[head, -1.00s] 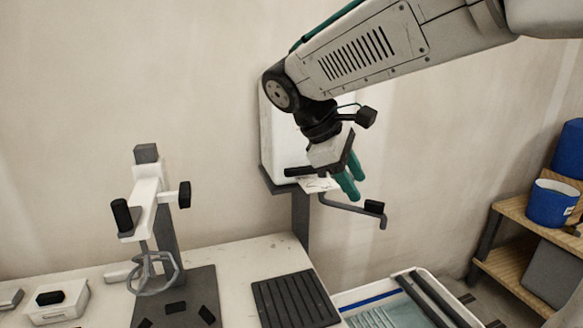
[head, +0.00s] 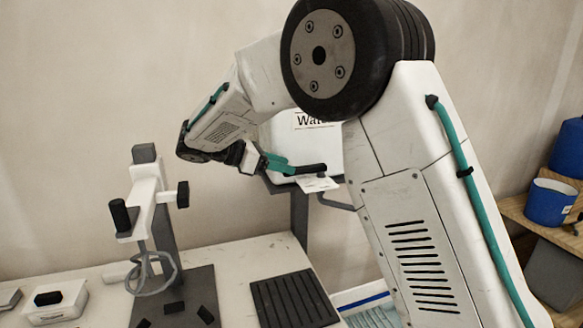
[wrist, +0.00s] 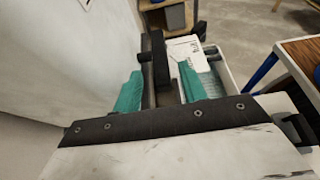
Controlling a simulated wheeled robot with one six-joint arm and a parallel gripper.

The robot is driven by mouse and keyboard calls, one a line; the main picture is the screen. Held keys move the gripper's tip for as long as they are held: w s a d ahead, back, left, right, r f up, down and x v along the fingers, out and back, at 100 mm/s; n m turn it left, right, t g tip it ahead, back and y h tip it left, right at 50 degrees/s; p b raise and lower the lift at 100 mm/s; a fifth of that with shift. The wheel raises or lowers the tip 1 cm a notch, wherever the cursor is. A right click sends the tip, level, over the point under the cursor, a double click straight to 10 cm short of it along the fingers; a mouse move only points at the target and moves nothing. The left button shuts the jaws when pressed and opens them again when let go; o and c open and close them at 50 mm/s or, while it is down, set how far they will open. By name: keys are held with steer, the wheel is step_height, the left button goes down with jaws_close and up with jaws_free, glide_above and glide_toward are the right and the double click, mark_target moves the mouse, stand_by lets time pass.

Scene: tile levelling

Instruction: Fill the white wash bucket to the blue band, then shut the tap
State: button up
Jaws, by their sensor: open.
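The white water tank (head: 285,133) stands against the wall, its label partly hidden by my arm. The tap's black lever (head: 312,169) sits low on its front, above a small white card (head: 317,184). My gripper (head: 283,165) is open at the lever. In the wrist view my teal fingers (wrist: 161,78) lie on either side of the black lever (wrist: 161,58); contact cannot be told. The white wash bucket (head: 345,296) shows at the bottom with its blue band (head: 362,302) and a pale blue surface below it. My arm hides the spout's end and most of the bucket.
A black ribbed mat (head: 293,300) and a grey stand with a whisk-like tool (head: 150,270) occupy the bench at left. Blue buckets (head: 550,202) stand on a wooden shelf (head: 514,211) at right. The wall behind the tank is close to my gripper.

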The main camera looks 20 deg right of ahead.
mark_target(305, 170)
steer(key=shift+x, duration=1.55)
jaws_close()
steer(key=shift+s, duration=0.15)
